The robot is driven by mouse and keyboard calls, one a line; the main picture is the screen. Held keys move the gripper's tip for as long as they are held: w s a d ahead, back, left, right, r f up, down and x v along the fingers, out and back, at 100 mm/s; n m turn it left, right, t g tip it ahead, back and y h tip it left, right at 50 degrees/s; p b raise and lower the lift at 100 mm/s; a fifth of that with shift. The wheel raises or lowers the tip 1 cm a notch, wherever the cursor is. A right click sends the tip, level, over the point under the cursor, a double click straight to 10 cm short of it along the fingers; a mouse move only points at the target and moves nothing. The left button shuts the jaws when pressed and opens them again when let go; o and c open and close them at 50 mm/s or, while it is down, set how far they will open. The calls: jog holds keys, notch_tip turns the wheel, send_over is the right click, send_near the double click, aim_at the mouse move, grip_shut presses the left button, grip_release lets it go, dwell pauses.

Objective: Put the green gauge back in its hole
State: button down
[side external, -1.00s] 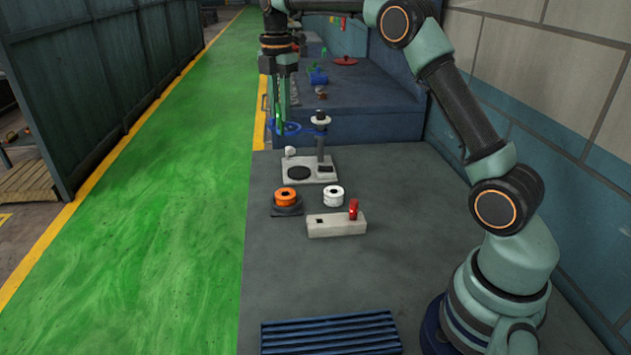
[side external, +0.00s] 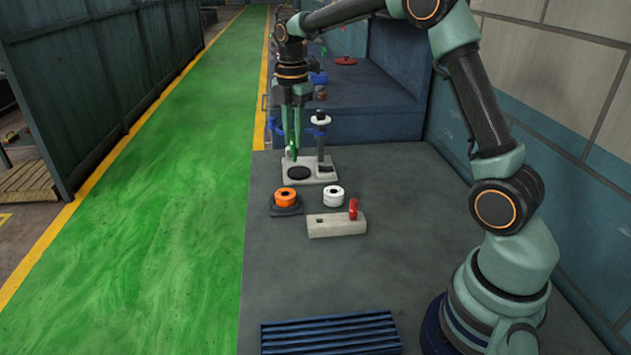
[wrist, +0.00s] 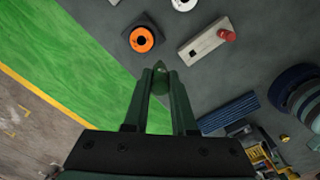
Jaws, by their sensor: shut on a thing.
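My gripper (side external: 292,148) is shut on the green gauge (side external: 294,153), high over the far part of the bench, by the grey-white plate in the side view. In the wrist view the gauge (wrist: 160,82) sits between the two fingers (wrist: 160,90), its tip pointing away from the wrist. The pale block (side external: 335,228) lies nearer the camera, with a small dark hole (side external: 319,221) at its left and a red gauge (side external: 353,209) standing at its right. The block (wrist: 203,48) also shows in the wrist view, apart from the held gauge.
An orange spool (side external: 285,198) on a dark base and a white spool (side external: 333,195) stand behind the block. The plate (side external: 322,176) carries a dark post (side external: 320,145). A blue ribbed mat (side external: 331,334) lies at the front. Bare bench lies between block and mat.

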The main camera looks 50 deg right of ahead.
jog(key=s+a+f, duration=0.1)
jog(key=s+f, duration=0.7)
jog(key=f, duration=0.2)
jog(key=shift+s+a, duration=0.2)
jog(key=shift+a, duration=0.05)
jog(key=shift+f, duration=2.35)
dwell(3.1)
jog(key=c, duration=0.6)
grip_release()
jog(key=shift+c, duration=0.2)
notch_tip(320, 180, up, 12)
